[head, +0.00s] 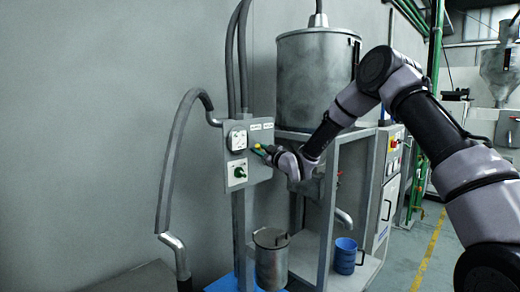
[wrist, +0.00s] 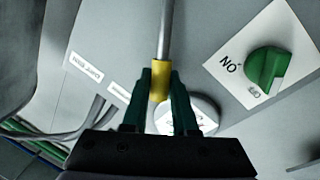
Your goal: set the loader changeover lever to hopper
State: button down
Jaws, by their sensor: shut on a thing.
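The changeover lever is a thin metal rod (wrist: 166,35) with a yellow grip; it sticks out from a grey control panel (head: 262,174). My gripper (wrist: 160,88) is shut on the yellow grip (wrist: 160,74), one dark green finger on each side. In the head view my gripper (head: 262,149) is at the right part of the panel, and the yellow end (head: 257,146) just shows. Two white labels (wrist: 86,66) sit left of the lever in the wrist view; their print is too small to read surely. The lever's pivot is out of sight.
A green rotary switch (wrist: 266,67) on a white plate and a round gauge (head: 238,140) sit on the same panel. A large metal drum (head: 316,75) stands on the frame to the right. Below are a metal can (head: 270,262) and a blue bucket (head: 345,257).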

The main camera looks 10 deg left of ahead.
jog(key=shift+s+f, duration=0.1)
jog(key=shift+f, duration=0.05)
jog(key=c, duration=0.7)
grip_release()
jog(key=v, duration=1)
jog(key=shift+s+d, duration=0.2)
jog(key=shift+s, duration=0.05)
